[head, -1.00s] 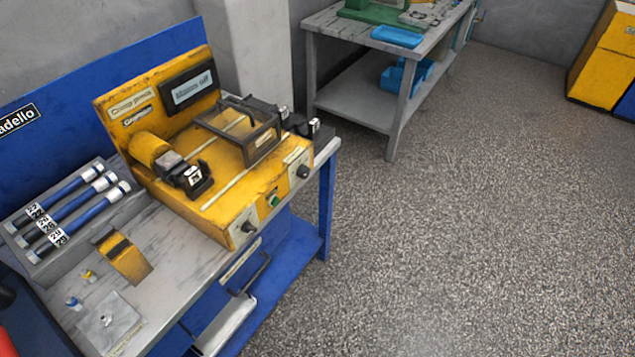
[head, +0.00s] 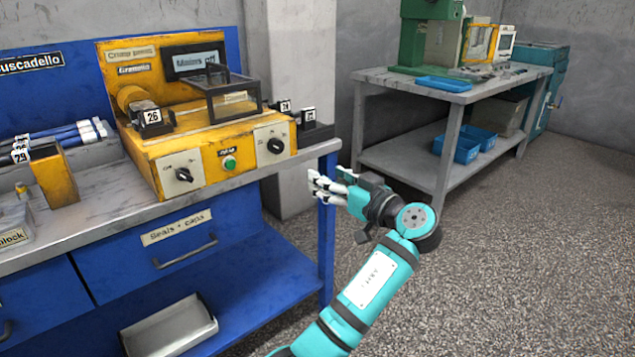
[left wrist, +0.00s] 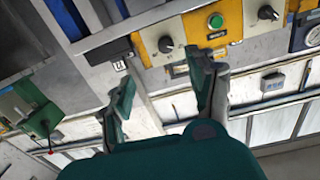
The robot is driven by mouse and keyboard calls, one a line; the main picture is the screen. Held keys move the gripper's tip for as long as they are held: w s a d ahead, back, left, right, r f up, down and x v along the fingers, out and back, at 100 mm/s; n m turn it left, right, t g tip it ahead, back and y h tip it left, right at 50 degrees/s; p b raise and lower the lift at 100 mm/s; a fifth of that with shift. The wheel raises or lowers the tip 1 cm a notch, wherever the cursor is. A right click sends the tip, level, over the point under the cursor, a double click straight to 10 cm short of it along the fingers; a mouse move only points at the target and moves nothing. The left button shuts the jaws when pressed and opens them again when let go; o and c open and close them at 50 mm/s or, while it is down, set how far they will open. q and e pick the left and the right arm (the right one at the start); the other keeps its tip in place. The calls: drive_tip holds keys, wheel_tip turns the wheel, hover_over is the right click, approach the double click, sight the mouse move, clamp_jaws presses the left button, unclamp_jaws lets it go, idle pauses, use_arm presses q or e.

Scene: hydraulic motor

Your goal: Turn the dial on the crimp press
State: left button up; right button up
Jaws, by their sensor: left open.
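The yellow crimp press (head: 205,148) stands on the bench. Its front has a black dial (head: 184,174) on a white plate at left, a green button (head: 230,163) in the middle and another black dial (head: 276,146) at right. Its screen (head: 195,62) seems to read "Mains off". My left gripper (head: 322,186) is right of the press, past the bench's right end, apart from both dials. In the left wrist view my left gripper (left wrist: 163,88) is open and empty, with two dials and the green button (left wrist: 215,21) beyond its fingers. My right gripper is not in view.
The press carries a black-framed guard (head: 222,98) and a black block marked 26 (head: 153,120). A yellow holder (head: 55,178) stands on the bench to its left. A grey table (head: 455,90) with blue bins stands behind at right. The floor between is clear.

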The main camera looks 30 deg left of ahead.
use_arm(q)
drive_tip(key=b, duration=0.2)
approach(279, 149)
drive_tip(key=shift+n, duration=0.4)
drive_tip(key=x, duration=0.8)
drive_tip(key=shift+w+a, duration=0.25)
drive_tip(key=shift+a, duration=0.25)
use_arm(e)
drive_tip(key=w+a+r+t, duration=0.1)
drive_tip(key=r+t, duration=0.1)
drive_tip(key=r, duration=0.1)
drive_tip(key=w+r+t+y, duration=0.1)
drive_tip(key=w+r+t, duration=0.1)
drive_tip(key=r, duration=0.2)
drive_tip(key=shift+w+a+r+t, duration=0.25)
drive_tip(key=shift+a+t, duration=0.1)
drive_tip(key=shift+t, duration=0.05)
